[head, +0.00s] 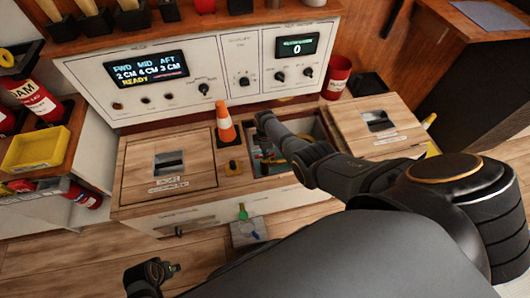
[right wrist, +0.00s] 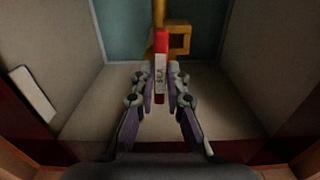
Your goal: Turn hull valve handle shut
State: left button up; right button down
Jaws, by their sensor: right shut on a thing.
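The hull valve handle, a red lever with a white label (right wrist: 161,48), stands upright in the middle of the right wrist view, in front of a yellow fitting (right wrist: 180,42). My right gripper (right wrist: 160,88) is shut on it, one finger on each side. In the head view my right arm reaches over the open bilge compartment (head: 318,126) between two wooden covers. The arm hides much of the compartment and the handle. My left gripper (head: 152,272) is low at the left of the head view, away from the compartment; its finger opening is unclear.
An orange cone (head: 226,124) stands on the left of the opening. Wooden hatch covers (head: 140,165) (head: 350,122) lie on both sides. A white panel (head: 215,62) with displays reading READY and 0 stands behind. A red bin (head: 337,76) is at back right.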

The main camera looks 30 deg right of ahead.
jog(key=shift+n, duration=0.3)
dwell(0.4)
jog(key=c, duration=1.4)
grip_release()
jog(key=shift+o, duration=0.2)
notch_tip(320, 180, up, 12)
